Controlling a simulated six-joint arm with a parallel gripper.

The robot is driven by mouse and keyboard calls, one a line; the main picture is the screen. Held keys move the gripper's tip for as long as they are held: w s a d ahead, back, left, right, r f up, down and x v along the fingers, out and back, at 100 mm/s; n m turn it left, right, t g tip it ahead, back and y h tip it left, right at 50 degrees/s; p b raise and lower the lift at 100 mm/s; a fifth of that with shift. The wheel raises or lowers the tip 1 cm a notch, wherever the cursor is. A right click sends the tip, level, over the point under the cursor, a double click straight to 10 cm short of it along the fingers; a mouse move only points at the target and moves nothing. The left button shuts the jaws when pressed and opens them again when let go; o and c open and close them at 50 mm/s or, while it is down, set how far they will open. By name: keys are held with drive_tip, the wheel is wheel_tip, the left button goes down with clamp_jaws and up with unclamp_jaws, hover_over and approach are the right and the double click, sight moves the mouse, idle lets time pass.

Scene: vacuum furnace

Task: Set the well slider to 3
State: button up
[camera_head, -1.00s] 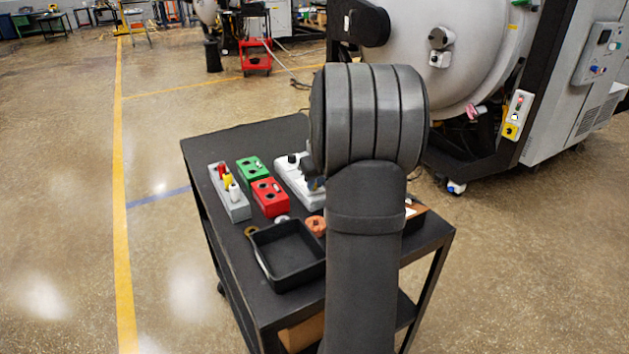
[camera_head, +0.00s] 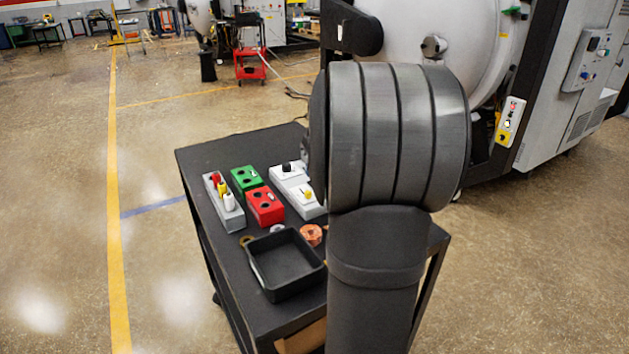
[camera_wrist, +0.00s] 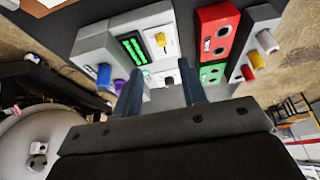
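A white panel (camera_head: 293,187) on the dark cart top has a yellow slider knob (camera_head: 308,195) and a black knob (camera_head: 287,167). In the wrist view the white panel (camera_wrist: 152,20) shows the yellow knob (camera_wrist: 161,39) in a slot with scale marks, too small to read. The black knob (camera_wrist: 169,80) shows between the fingers. My gripper (camera_wrist: 160,73) is open and empty, its two blue-grey fingers apart over the panel. I cannot tell whether they touch anything. In the head view my arm hides the gripper and part of the panel's right side.
Beside the panel are green (camera_head: 246,178) and red (camera_head: 265,205) blocks and a grey block (camera_head: 224,203) with coloured plugs. A black tray (camera_head: 262,284) lies in front. In the wrist view a green-lit display (camera_wrist: 133,48) and a blue knob (camera_wrist: 103,75) stand left of the panel.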

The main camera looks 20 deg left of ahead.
sight(308, 194)
drive_tip(key=v, duration=0.6)
drive_tip(key=x, duration=1.7)
drive_tip(key=shift+w+a+f, duration=0.1)
drive_tip(key=shift+f, duration=0.05)
